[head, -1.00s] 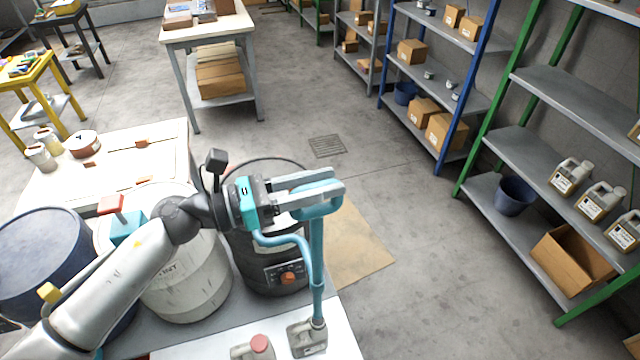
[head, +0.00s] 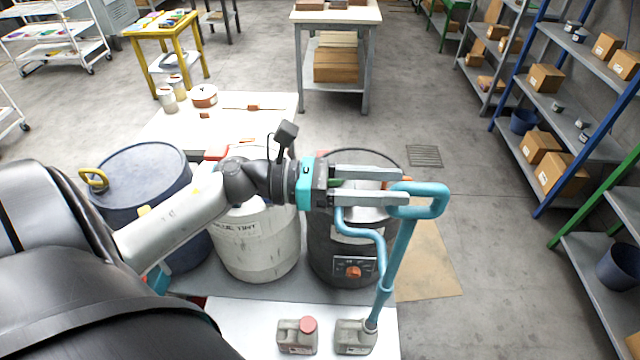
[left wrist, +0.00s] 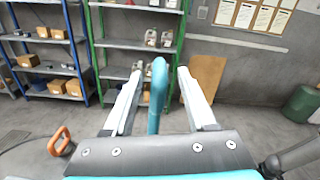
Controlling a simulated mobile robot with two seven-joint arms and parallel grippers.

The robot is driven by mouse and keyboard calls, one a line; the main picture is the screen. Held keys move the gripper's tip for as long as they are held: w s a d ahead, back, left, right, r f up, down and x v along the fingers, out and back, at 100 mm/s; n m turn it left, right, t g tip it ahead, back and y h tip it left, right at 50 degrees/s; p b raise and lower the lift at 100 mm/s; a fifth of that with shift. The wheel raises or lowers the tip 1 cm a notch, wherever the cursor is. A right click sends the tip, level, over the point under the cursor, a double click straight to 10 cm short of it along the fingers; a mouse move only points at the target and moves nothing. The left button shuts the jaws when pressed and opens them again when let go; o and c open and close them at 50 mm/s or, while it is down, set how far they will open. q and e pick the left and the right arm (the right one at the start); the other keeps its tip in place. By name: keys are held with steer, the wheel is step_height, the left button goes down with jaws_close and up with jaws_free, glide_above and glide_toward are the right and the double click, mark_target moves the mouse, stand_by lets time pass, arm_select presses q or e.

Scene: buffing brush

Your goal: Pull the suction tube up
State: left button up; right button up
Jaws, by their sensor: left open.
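The teal suction tube (head: 398,255) has a loop handle (head: 440,203) at its top and leans right. Its lower end meets the neck of a grey jug (head: 350,338); how deep it sits is hidden. A curved teal side pipe (head: 378,240) bends off toward the black drum. My left gripper (head: 406,186) is open at the handle's left end, and the handle reaches right past the fingertips. In the left wrist view the tube (left wrist: 157,95) stands between the open fingers (left wrist: 160,72), with gaps on both sides. My right gripper is not in view.
A red-capped jug (head: 297,337) stands left of the grey jug on the white surface (head: 240,318). A black drum (head: 335,255), white drum (head: 255,245) and blue drum (head: 140,175) stand behind. Open floor (head: 500,270) lies to the right, before the shelves (head: 590,245).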

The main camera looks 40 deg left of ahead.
arm_select(q)
steer(key=b+v, duration=0.2)
steer(key=v, duration=0.7)
steer(key=shift+a, duration=0.15)
steer(key=shift+s, duration=0.1)
